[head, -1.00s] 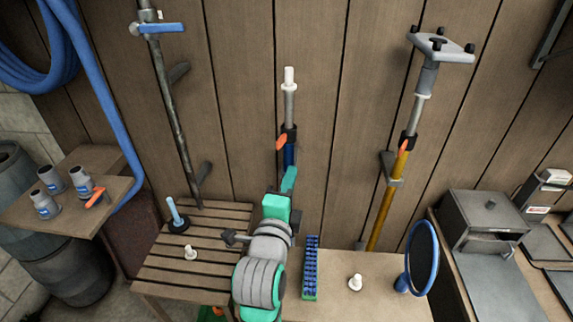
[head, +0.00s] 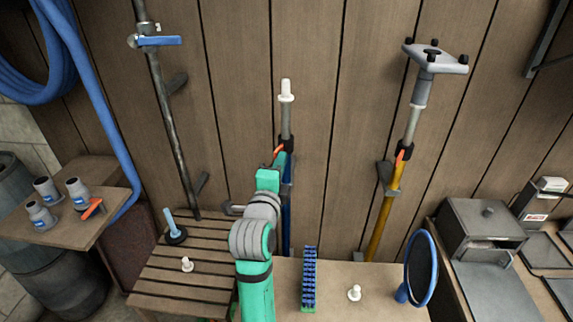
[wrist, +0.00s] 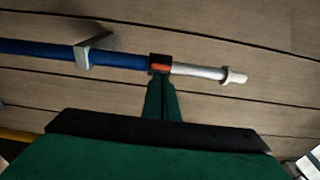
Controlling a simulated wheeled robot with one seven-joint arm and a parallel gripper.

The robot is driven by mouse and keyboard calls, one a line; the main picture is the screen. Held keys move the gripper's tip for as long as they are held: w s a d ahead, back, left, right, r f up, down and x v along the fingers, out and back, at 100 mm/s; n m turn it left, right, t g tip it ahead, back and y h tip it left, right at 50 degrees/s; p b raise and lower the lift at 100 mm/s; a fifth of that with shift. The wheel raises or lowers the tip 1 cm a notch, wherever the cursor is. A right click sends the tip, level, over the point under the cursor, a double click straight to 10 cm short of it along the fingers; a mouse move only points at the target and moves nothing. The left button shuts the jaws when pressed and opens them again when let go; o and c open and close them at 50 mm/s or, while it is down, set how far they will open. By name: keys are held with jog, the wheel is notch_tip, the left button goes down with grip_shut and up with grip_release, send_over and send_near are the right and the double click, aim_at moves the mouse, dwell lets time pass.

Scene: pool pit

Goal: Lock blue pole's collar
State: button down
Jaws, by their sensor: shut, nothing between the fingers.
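The blue pole (head: 287,215) stands upright against the plank wall, with a grey upper tube and white tip. It lies across the wrist view (wrist: 120,59). Its black collar (head: 288,143) has an orange lever (head: 278,151), partly hidden by my gripper in the head view. In the wrist view the black collar (wrist: 152,62) shows the orange lever (wrist: 160,67) on its near side, right in front of my fingertips. My gripper (head: 281,158) is shut and empty, its tips at the lever, touching or nearly so; in the wrist view (wrist: 163,84) the fingers are together. I cannot tell whether the lever lies fully flat.
A wall bracket (wrist: 88,52) holds the blue pole below the collar. A yellow pole (head: 385,210) stands to the right, and a grey pole (head: 170,110) to the left. A slatted bench (head: 180,265), a blue brush (head: 309,275) and a round blue-rimmed mirror (head: 421,268) sit below.

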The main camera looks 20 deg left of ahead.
jog(key=shift+a, duration=0.15)
jog(key=d+v, duration=0.1)
jog(key=v, duration=1)
jog(key=s+d+f+n, duration=0.3)
jog(key=s+d+f, duration=0.15)
jog(key=f, duration=0.35)
jog(key=s+d+f+n+g+h, duration=0.1)
jog(key=s+d+f+n, duration=0.3)
jog(key=f, duration=0.4)
jog(key=s+d+f+n, duration=0.25)
jog(key=d+f, duration=0.25)
jog(key=f, duration=0.3)
jog(key=s+d+f+n+h, duration=0.1)
jog(key=s+d, duration=0.4)
jog(key=s, duration=0.7)
jog(key=s+d+f+n+g+h, duration=0.1)
jog(key=s+d+f+n, duration=0.3)
jog(key=s, duration=0.8)
jog(key=shift+d+f+n+h, duration=0.3)
jog(key=shift+d+n+h, duration=0.15)
jog(key=shift+n, duration=0.1)
